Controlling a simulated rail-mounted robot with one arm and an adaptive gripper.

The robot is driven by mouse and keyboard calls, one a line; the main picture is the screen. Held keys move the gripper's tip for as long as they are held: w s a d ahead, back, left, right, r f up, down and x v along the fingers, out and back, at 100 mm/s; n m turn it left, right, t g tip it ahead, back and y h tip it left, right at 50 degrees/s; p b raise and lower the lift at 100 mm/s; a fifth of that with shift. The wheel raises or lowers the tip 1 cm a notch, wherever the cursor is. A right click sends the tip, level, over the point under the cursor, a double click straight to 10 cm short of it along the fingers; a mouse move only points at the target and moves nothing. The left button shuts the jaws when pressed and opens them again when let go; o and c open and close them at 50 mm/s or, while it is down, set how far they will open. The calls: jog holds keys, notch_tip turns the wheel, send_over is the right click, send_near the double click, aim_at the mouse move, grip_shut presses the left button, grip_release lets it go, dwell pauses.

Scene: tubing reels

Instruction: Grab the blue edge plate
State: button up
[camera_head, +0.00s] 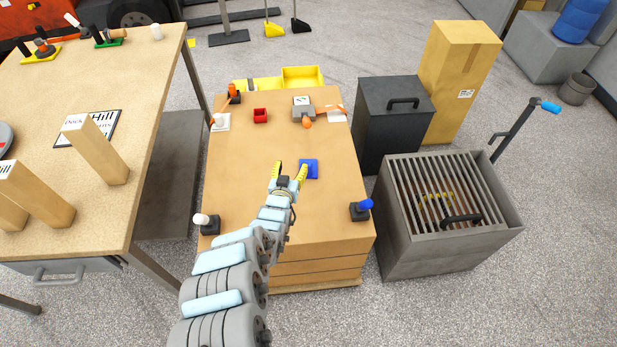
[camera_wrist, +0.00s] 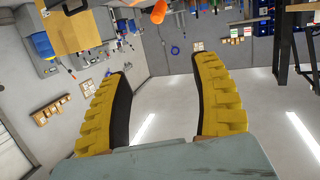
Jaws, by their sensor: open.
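The blue edge plate (camera_head: 311,165) is a small flat blue piece on the wooden table top, right of the table's middle. My gripper (camera_head: 290,169) has yellow fingers spread apart, with nothing between them. In the head view its right finger overlaps the plate's left side; I cannot tell whether they touch. In the wrist view my open gripper (camera_wrist: 160,64) faces the far room, and I cannot make out the plate there.
A grated metal bin (camera_head: 400,245) stands to the right.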

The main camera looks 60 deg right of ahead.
jog(key=m+g+y+b, duration=0.1)
jog(key=g+y, duration=0.1)
send_near(309, 166)
jog(key=shift+h, duration=0.3)
jog(key=shift+w+d+f+b, duration=0.2)
jog(key=shift+d+f+b, duration=0.45)
jog(key=shift+b, duration=0.65)
jog(key=shift+w+d+f+b, duration=0.25)
jog(key=shift+d+f+b, duration=0.35)
jog(key=shift+b, duration=0.75)
jog(key=shift+w+d+f+b, duration=0.2)
jog(key=shift+d+f+b, duration=0.25)
jog(key=shift+d+b, duration=0.65)
jog(key=shift+w+d+f+b, duration=0.1)
jog(key=shift+w+d+b, duration=0.1)
jog(key=shift+d+b, duration=0.25)
jog(key=b+x, duration=0.3)
jog(key=shift+d+f, duration=0.1)
jog(key=shift+f, duration=0.4)
jog(key=shift+w+d+b, duration=0.25)
jog(key=shift+d+b, duration=0.15)
jog(key=shift+d, duration=0.25)
grip_shut()
